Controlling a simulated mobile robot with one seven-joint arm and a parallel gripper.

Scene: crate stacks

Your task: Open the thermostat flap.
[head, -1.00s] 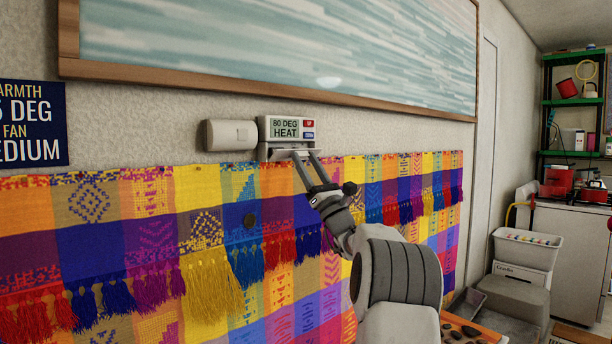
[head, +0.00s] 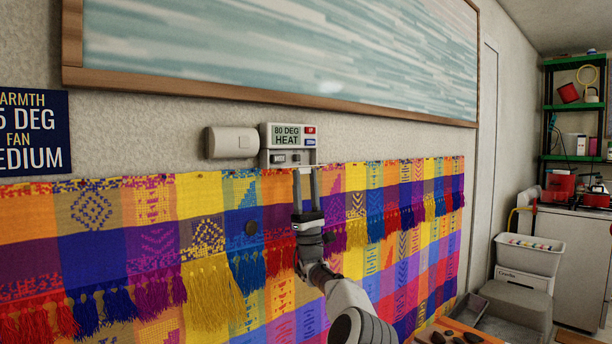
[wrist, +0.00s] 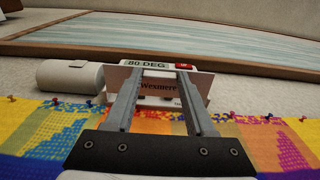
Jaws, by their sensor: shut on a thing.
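The thermostat (head: 265,141) is a pale box on the wall, its screen reading "80 DEG HEAT" beside a red and a blue button. Its lower front is uncovered and shows small dark controls. The flap (head: 291,166) is swung down at the bottom of the box, seen almost edge-on in the head view. My gripper (head: 305,170) reaches up from below and is shut on the flap. Its fingers hide parts of the flap and the thermostat's lower face in the wrist view.
A wood-framed picture (head: 270,97) hangs above. A colourful fringed textile (head: 100,230) covers the wall below. Shelves (head: 575,107) and a white bin (head: 529,255) stand far right.

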